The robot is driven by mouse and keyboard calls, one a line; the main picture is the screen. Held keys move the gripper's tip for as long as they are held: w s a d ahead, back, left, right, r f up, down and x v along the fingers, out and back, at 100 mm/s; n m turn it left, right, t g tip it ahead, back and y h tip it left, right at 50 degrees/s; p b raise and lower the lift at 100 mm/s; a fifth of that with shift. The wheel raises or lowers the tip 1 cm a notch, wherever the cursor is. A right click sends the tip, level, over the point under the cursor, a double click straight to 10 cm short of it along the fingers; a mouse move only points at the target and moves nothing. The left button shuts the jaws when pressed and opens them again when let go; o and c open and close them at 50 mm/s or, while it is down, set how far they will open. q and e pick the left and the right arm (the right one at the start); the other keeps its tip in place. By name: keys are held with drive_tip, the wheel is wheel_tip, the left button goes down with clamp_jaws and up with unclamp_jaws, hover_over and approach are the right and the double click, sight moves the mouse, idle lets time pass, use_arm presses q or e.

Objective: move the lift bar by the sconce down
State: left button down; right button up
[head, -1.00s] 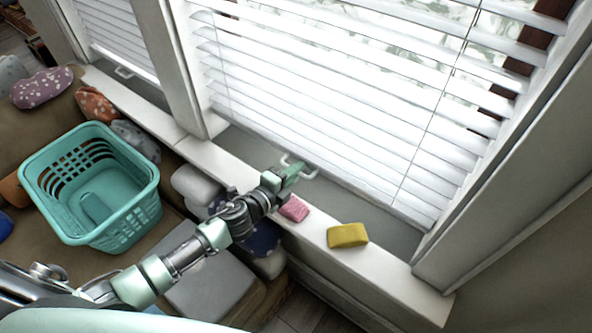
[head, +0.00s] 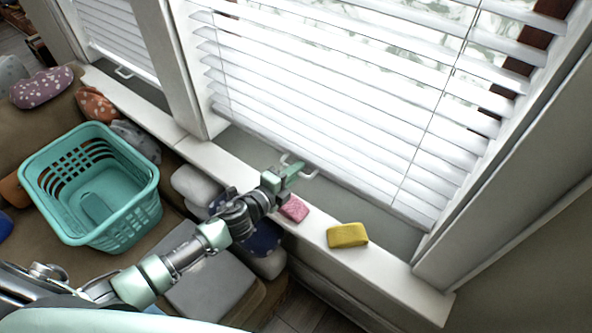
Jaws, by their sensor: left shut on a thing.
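A white lift bar (head: 311,175) sits low on the grey bottom rail of the large window, just above the sill. My left gripper (head: 292,170) reaches in from the lower left and is shut on this bar. Its green fingers hide the middle of the bar, and the two ends show on either side. A second white lift bar (head: 124,72) is on the smaller window at the upper left. No sconce shows. My right gripper is not in view.
A pink sponge (head: 294,209) and a yellow sponge (head: 347,235) lie on the white sill (head: 398,276), the pink one close beside my left gripper. White blinds (head: 330,90) hang over the window. A teal basket (head: 140,220) stands on the brown seat at left, near several cushions.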

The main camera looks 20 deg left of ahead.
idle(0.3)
use_arm(q)
drive_tip(key=shift+f, duration=0.2)
wheel_tip(320, 180, down, 5)
drive_tip(key=b, duration=0.4)
drive_tip(key=shift+r, duration=0.15)
drive_tip(key=c, duration=1.5)
unclamp_jaws()
drive_tip(key=shift+r, duration=0.1)
drive_tip(key=shift+s+a, duration=0.1)
